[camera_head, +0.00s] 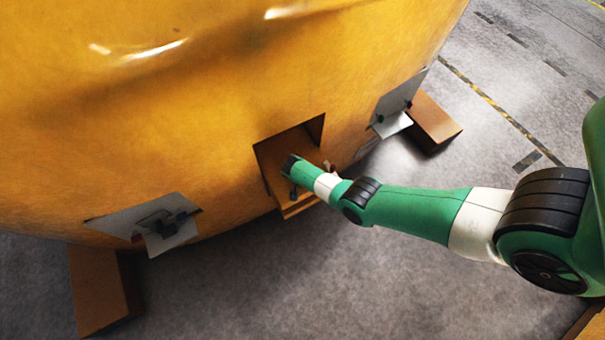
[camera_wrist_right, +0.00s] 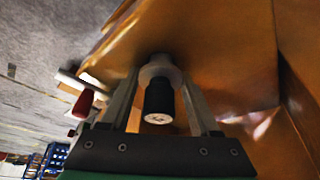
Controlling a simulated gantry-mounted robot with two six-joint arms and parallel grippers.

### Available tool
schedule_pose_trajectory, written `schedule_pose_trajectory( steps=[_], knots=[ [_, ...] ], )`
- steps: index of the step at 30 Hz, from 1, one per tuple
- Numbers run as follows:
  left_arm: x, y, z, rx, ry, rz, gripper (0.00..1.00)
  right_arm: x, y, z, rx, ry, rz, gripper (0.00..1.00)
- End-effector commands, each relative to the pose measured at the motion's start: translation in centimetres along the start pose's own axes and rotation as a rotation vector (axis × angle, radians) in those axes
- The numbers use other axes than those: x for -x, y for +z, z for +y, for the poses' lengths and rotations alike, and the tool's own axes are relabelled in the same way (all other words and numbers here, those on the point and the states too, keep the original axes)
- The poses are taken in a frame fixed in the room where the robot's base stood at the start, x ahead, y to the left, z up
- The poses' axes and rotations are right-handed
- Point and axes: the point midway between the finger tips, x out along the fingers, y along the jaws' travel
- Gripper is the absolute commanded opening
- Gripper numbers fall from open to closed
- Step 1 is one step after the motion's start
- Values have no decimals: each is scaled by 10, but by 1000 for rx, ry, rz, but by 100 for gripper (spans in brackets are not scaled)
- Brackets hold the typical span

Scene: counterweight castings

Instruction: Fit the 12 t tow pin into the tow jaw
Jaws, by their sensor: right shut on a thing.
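The tow jaw (camera_head: 296,208) is a square recess with a projecting lower plate in the orange-yellow casting. My right arm reaches in from the right, and its gripper (camera_head: 293,167) is at the jaw's mouth, mostly hidden by the wrist. In the right wrist view the gripper (camera_wrist_right: 160,78) is shut on the tow pin, a black cylinder (camera_wrist_right: 157,98) with a pale end face and a grey collar. Orange jaw surfaces are close beyond it. I cannot tell whether the pin is inside the jaw's hole. My left gripper is not in view.
Brown blocks (camera_head: 98,290) (camera_head: 428,118) stand under the casting. A red-ended piece (camera_wrist_right: 82,104) and pale rod show beside the gripper. Grey floor in front is clear.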

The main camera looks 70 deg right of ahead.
Motion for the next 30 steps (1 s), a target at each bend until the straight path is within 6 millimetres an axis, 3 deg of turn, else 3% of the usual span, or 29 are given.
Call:
schedule_pose_trajectory(
  steps=[4, 5, 10, 20, 23, 30],
  knots=[
    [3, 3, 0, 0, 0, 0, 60, -3, 0, -2, -1, -4, 3, 0],
    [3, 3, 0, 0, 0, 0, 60, -3, 0, -2, -1, -4, 3, 64],
    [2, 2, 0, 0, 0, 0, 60, -3, 0, -1, -1, -3, 2, 95],
    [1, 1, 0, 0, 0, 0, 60, -2, 2, 1, 0, 2, -2, 98],
    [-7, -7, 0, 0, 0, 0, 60, 10, 0, 1, 0, 1, -1, 98],
    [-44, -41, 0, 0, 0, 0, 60, 65, -2, 0, 1, -1, 0, 98]
  ],
)
